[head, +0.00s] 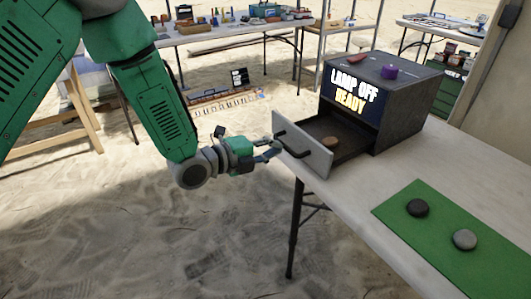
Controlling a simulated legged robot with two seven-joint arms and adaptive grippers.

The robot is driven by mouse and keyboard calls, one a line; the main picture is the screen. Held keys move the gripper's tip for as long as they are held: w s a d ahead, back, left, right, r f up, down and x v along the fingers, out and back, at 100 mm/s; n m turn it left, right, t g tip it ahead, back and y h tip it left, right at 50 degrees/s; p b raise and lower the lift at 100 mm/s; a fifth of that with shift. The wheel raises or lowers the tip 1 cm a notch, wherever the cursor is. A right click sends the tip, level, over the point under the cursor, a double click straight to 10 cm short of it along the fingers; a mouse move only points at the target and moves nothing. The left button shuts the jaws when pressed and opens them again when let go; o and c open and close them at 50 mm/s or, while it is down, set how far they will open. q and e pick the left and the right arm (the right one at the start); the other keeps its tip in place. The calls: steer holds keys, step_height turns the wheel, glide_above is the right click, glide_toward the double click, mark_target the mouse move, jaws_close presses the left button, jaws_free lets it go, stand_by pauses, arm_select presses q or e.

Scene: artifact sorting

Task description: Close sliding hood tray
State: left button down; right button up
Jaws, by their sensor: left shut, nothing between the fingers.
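The dark hood box (407,98) stands on the white table, with a lit sign (352,94) reading "LAMP OFF READY". Its sliding tray (350,144) is pulled out toward the left, with a light front panel (303,151) and a dark handle (290,138). A brown round stone (330,142) lies in the tray. My left gripper (275,149) is shut and empty, at the outer face of the front panel close to the handle. I cannot tell whether its fingertips touch the panel. My right gripper is out of view.
A green mat (442,243) on the table (395,177) holds a black stone (417,208) and a grey stone (464,239). A purple item (389,72) and a red item (357,57) sit on the hood. Sandy ground lies below; other tables stand behind.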

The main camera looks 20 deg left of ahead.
mark_target(296, 140)
arm_select(q)
steer(key=x, duration=0.2)
steer(key=r+x, duration=0.1)
steer(key=x, duration=0.2)
steer(key=b+x, duration=0.1)
steer(key=x, duration=0.1)
steer(key=shift+w+d+r, duration=0.15)
steer(key=shift+w+d, duration=0.05)
steer(key=x, duration=0.2)
steer(key=r+b+x, duration=0.1)
steer(key=x, duration=0.5)
steer(key=shift+d+r+b, duration=0.4)
steer(key=shift+d, duration=0.05)
steer(key=shift+w+d, duration=0.3)
steer(key=shift+w, duration=0.25)
steer(key=shift+w+r, duration=0.1)
steer(key=shift+r, duration=0.05)
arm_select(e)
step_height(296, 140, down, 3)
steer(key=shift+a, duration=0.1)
arm_select(q)
steer(key=shift+a, duration=0.1)
steer(key=shift+w, duration=0.1)
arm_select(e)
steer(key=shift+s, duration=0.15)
